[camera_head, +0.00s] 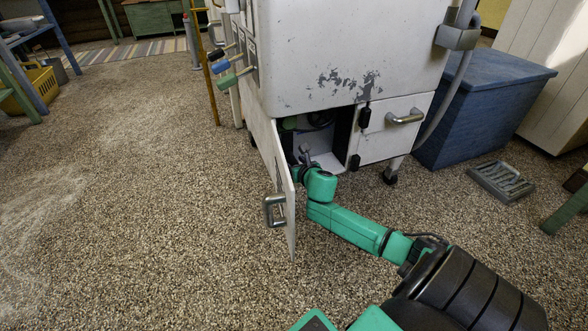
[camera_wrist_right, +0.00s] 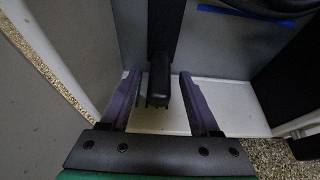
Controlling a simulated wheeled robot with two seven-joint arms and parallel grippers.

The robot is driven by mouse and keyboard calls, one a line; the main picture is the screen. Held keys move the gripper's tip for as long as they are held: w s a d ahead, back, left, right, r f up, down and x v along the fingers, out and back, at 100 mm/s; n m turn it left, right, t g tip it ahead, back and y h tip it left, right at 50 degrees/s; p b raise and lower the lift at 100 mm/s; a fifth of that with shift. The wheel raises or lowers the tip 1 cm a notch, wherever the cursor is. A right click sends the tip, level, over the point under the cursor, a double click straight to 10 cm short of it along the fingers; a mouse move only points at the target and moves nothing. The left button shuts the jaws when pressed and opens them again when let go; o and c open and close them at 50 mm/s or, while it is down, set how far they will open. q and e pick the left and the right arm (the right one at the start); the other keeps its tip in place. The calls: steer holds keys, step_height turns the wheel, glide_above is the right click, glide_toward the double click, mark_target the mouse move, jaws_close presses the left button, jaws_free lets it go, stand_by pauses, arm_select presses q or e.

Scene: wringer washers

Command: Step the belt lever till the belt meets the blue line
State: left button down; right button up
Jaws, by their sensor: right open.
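The white washer (camera_head: 345,40) has its lower compartment open, with the hinged door (camera_head: 284,190) swung outward. My right gripper (camera_head: 305,157) reaches into this opening, mostly hidden by my own wrist. In the right wrist view my right gripper (camera_wrist_right: 160,78) is open, with a purple finger on either side of a black lever (camera_wrist_right: 159,85). The lever hangs from a dark upright strip, and I see gaps beside it. A blue line (camera_wrist_right: 235,13) shows on the grey inner wall at upper right. Dark curved bands (camera_wrist_right: 285,8), possibly the belt, show at the top right edge. My left gripper is out of view.
A drawer-like front with a metal handle (camera_head: 405,117) is right of the opening. Several coloured levers (camera_head: 222,67) stick out at the washer's left. A blue chest (camera_head: 480,105) and a grey tray (camera_head: 500,181) are at right. The floor at left is clear.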

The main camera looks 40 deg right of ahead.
jaws_close()
stand_by(1.3)
